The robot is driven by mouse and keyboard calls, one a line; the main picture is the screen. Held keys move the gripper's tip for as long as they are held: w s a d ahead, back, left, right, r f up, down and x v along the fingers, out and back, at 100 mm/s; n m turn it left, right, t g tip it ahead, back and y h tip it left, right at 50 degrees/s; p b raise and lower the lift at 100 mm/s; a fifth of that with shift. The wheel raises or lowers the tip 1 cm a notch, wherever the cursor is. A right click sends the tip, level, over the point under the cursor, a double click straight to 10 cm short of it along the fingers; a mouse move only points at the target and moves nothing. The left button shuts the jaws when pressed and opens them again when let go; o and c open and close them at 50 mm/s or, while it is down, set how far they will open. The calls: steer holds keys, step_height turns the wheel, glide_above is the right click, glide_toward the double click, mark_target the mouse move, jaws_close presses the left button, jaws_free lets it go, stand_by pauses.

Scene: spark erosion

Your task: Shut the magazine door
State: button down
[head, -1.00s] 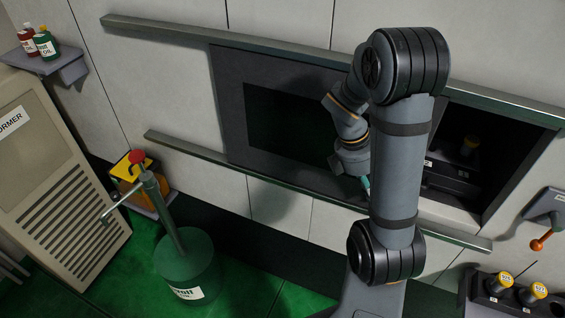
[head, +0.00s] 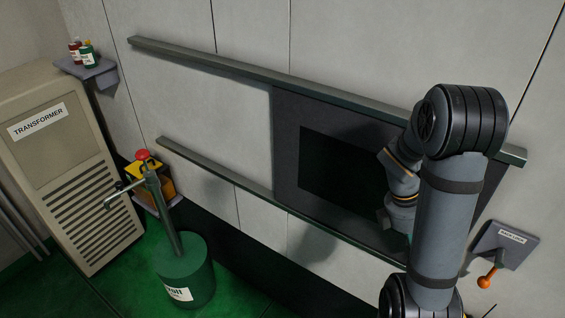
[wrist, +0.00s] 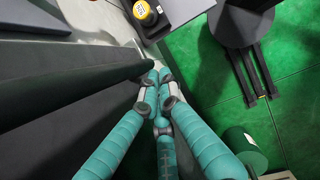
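The magazine door (head: 286,150) is a dark grey sliding panel with a black window, held between an upper rail (head: 250,68) and a lower rail (head: 225,174). In the head view it stands at the right part of the rails, and no opening shows beside it. My arm hides part of its right side.
A lever with an orange knob (head: 486,282) sits on a wall plate right of the door. A yellow-capped item (wrist: 145,12) shows in the wrist view. A green drum (head: 188,270), a transformer cabinet (head: 55,150) and a bottle shelf (head: 88,69) stand left.

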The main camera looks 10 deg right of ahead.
steer(key=shift+s, duration=0.1)
stand_by(0.6)
steer(key=w+a+r+p, duration=0.1)
steer(key=w+a+r, duration=0.3)
steer(key=r, duration=0.5)
steer(key=shift+w+a+r, duration=0.2)
steer(key=shift+w+a, duration=0.05)
steer(key=shift+a, duration=0.95)
steer(key=shift+s+d, duration=0.1)
